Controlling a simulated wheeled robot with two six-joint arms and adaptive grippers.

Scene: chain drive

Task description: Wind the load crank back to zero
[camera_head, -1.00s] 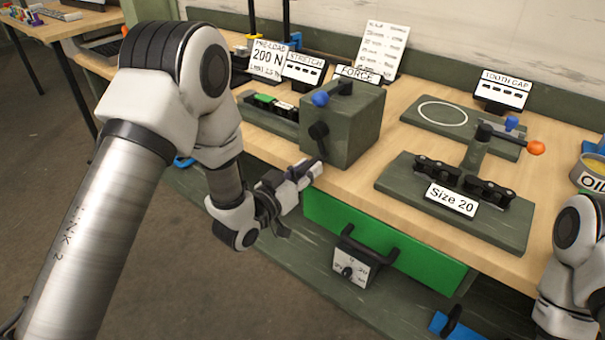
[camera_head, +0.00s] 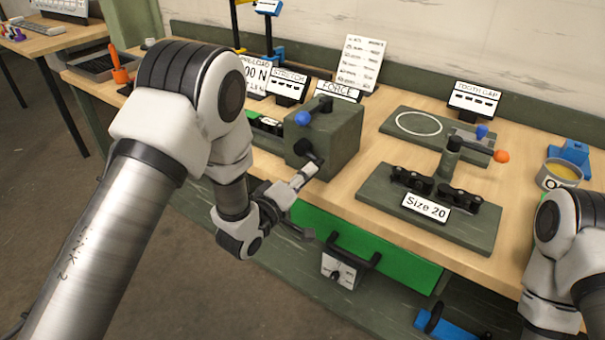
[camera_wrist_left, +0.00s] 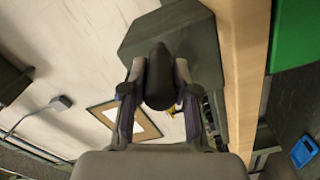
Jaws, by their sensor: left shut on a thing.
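The load crank (camera_head: 304,148) is a dark arm on the front face of a grey-green box (camera_head: 333,140) on the workbench. My left gripper (camera_head: 311,169) is at the crank's handle, low on the box's front. In the left wrist view the dark rounded handle (camera_wrist_left: 159,78) sits between the two fingers, which are shut on it. The box fills the space behind it. A blue ball knob (camera_head: 303,118) is higher on the box. The FORCE sign (camera_head: 338,91) stands behind the box; its reading is not legible. Only my right arm shows at the right edge; its gripper is out of view.
A Size 20 chain fixture (camera_head: 425,207) with an orange-knobbed lever (camera_head: 501,156) stands right of the box. An oil tin (camera_head: 560,174) is farther right. A green drawer front (camera_head: 400,262) is below the bench edge. The STRETCH sign (camera_head: 288,85) stands behind left.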

